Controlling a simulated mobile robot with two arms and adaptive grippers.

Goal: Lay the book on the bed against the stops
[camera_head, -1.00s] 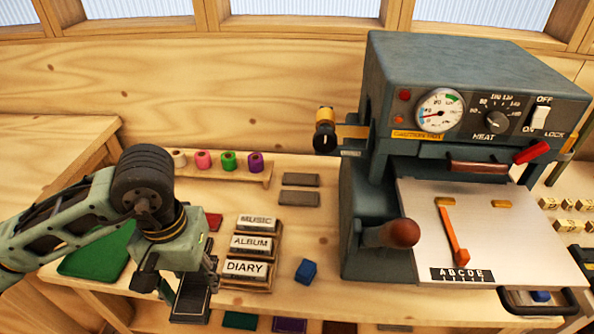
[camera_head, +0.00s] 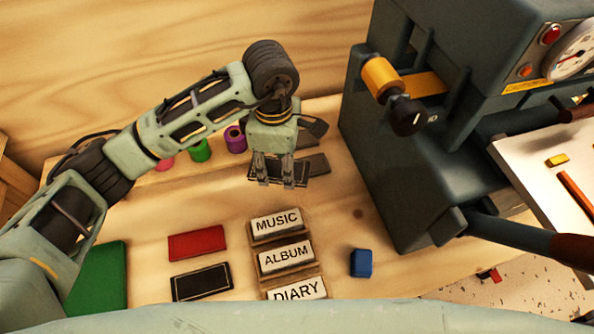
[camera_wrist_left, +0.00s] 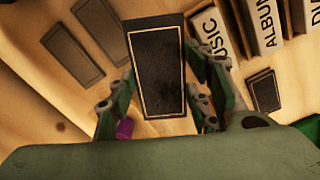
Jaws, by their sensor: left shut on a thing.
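My left gripper (camera_head: 278,180) is shut on a black book with a thin gold border. The book (camera_wrist_left: 158,72) lies between its two fingers in the left wrist view. In the head view the fingers hide much of it, and its edge shows to their left. The gripper is over the table behind the labelled blocks, left of the press. The metal bed (camera_head: 530,165) shows only partly at the right edge. It carries a small yellow stop (camera_head: 557,160) and an orange bar (camera_head: 577,188), both apart from the book. My right gripper is not in view.
The grey press body (camera_head: 400,160) and its lever (camera_head: 515,235) stand between gripper and bed. On the table are labelled blocks (camera_head: 286,255), a blue block (camera_head: 361,263), a red book (camera_head: 196,243), another black book (camera_head: 202,282), grey pads (camera_head: 314,164) and coloured rolls (camera_head: 200,150).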

